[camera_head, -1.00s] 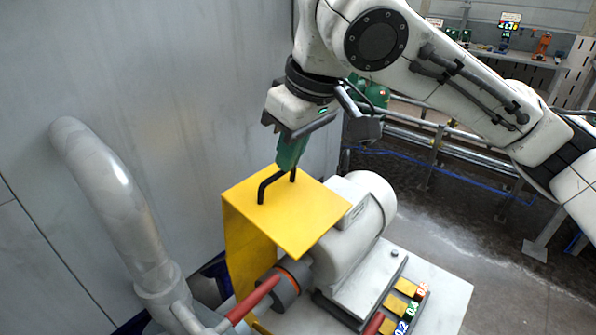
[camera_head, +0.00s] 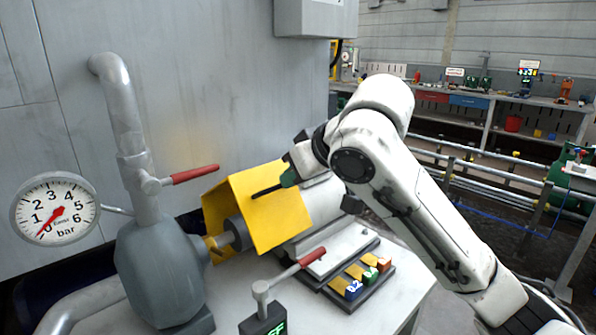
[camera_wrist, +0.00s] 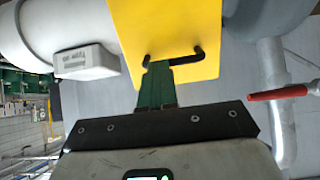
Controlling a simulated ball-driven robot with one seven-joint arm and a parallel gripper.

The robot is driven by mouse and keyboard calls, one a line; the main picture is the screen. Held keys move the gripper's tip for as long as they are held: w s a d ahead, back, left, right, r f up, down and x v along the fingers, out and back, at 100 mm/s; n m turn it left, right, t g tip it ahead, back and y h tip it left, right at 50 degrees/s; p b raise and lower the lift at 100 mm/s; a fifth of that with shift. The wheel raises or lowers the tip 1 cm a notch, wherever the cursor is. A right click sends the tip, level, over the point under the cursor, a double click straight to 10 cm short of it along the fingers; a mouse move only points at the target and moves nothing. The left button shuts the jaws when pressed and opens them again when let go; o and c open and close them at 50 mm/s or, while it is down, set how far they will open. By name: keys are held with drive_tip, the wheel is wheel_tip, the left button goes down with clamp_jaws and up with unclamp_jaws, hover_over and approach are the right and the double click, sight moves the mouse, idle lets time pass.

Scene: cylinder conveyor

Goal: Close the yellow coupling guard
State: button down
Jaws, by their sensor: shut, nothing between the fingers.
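The yellow coupling guard (camera_head: 272,215) has a front panel sloping down toward the head camera, like a tent over the coupling. The dark coupling (camera_head: 235,233) shows at its left end. A black bar handle (camera_head: 266,190) is on the sloping panel. My gripper (camera_head: 289,178) has green fingers, shut, at the handle's right end. In the wrist view the shut fingers (camera_wrist: 155,82) point at the yellow panel (camera_wrist: 168,28) and overlap part of the black handle (camera_wrist: 184,57). Whether they touch it I cannot tell.
A grey pump (camera_head: 160,270) with a pipe and red-handled valve (camera_head: 195,174) stands left. A second red lever (camera_head: 311,257) rises in front of the guard. A pressure gauge (camera_head: 55,209) is far left. Colored blocks (camera_head: 370,272) lie right, and a wall stands behind.

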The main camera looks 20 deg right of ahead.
sight(292, 230)
drive_tip(key=f+t+b, duration=0.1)
drive_tip(key=f+b, duration=0.1)
drive_tip(key=f, duration=0.1)
drive_tip(key=s+f+t+y+b, duration=0.1)
drive_tip(key=f+b, duration=0.2)
drive_tip(key=s+f+t+b, duration=0.1)
drive_tip(key=f+b, duration=0.2)
drive_tip(key=shift+d, duration=0.25)
drive_tip(key=shift+f+t+y+b, duration=0.3)
drive_tip(key=shift+f+t+b, duration=0.65)
drive_tip(key=shift+b, duration=0.3)
